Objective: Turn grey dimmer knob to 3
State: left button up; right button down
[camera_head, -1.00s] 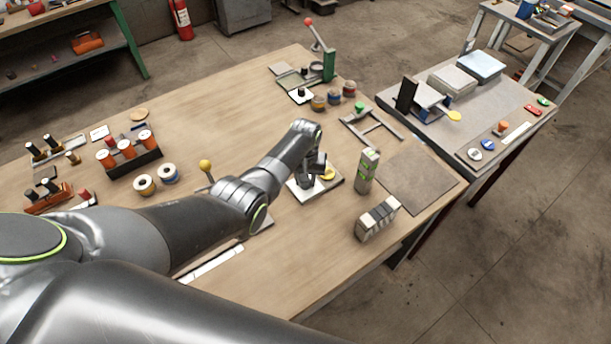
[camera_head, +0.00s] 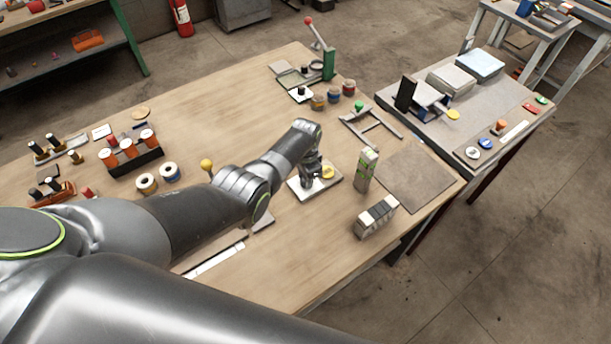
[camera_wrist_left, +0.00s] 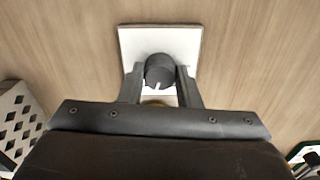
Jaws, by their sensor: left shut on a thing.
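The dark grey knob (camera_wrist_left: 159,71) stands on a square white plate (camera_wrist_left: 130,40) in the left wrist view. A short white pointer line shows on the knob's lower edge in that view. My left gripper (camera_wrist_left: 160,78) has one finger on each side of the knob and is shut on it. In the head view the left gripper (camera_head: 310,190) comes down onto the white plate (camera_head: 331,187), and the knob is hidden behind it. A yellow round piece (camera_head: 328,172) is at the plate beside the gripper. I cannot read any scale numbers. My right gripper is not in view.
A pale upright block with green marks (camera_head: 366,170) and a row of grey switches (camera_head: 376,217) stand right of the plate. A dark flat mat (camera_head: 415,181) lies near the table's right edge.

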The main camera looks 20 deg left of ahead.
pick_arm(q)
jog(key=shift+r+m, duration=0.1)
jog(key=shift+m, duration=1.2)
jog(key=o, duration=1)
jog(key=shift+c, duration=0.2)
